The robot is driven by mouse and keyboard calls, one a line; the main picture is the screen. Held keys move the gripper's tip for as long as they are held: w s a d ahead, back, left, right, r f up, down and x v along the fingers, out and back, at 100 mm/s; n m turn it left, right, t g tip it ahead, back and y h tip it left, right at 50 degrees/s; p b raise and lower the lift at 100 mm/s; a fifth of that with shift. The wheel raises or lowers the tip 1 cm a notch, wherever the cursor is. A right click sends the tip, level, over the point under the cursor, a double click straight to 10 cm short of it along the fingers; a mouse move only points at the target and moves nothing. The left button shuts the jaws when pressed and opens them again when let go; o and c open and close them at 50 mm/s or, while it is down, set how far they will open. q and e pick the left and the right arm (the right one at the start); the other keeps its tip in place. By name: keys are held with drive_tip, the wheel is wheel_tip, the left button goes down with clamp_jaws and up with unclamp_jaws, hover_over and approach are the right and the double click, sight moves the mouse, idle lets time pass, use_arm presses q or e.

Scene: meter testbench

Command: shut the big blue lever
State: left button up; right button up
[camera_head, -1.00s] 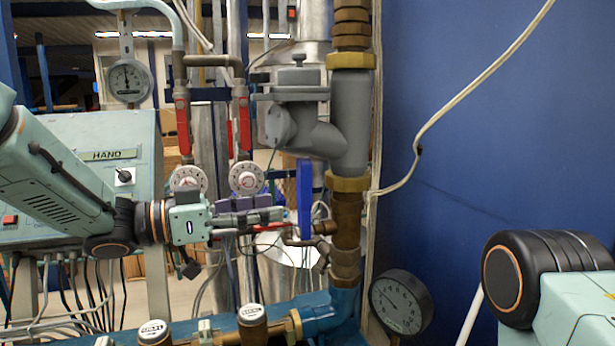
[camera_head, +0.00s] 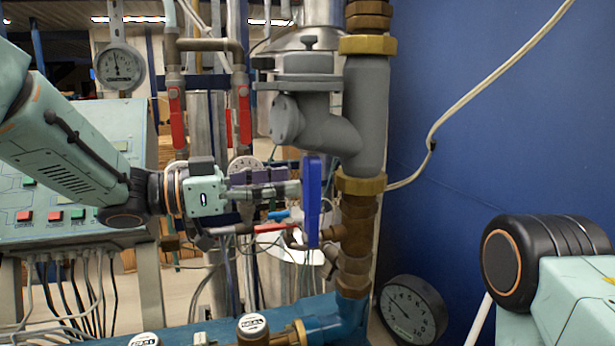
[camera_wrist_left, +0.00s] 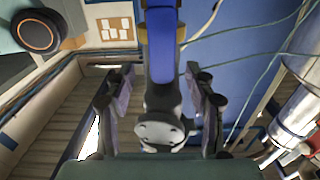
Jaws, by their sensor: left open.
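The big blue lever (camera_head: 312,200) hangs upright beside the brass pipe (camera_head: 357,230), below the grey valve body. My left gripper (camera_head: 296,188) comes in from the left with its fingertips at the lever's upper half. I cannot tell whether they touch it. In the left wrist view the blue lever (camera_wrist_left: 161,45) lies in line with the gap between the open fingers of the left gripper (camera_wrist_left: 158,88). A grey round flange (camera_wrist_left: 160,131) also shows between the fingers. My right gripper is out of view; only part of the right arm shows.
Red-handled valves (camera_head: 177,115) hang on thin pipes behind my left arm. A control panel (camera_head: 70,225) stands at the left. A round gauge (camera_head: 411,310) sits low right of the pipe. A blue pipe (camera_head: 200,332) runs along the bottom. The blue wall (camera_head: 480,150) is bare except for a cable.

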sight(306, 180)
use_arm(q)
drive_tip(key=x, duration=0.6)
drive_tip(key=shift+w+d+f, duration=0.1)
drive_tip(key=shift+w+f, duration=0.15)
drive_tip(key=shift+s+a+r, duration=0.2)
drive_tip(key=shift+s+a, duration=0.15)
drive_tip(key=shift+a, duration=0.05)
drive_tip(key=shift+w+d+f, duration=0.15)
drive_tip(key=shift+w+d, duration=0.2)
drive_tip(key=shift+d, duration=0.1)
drive_tip(key=c, duration=0.4)
drive_tip(key=shift+c, duration=0.6)
drive_tip(key=shift+s+a, duration=0.15)
drive_tip(key=shift+c, duration=1.4)
clamp_jaws()
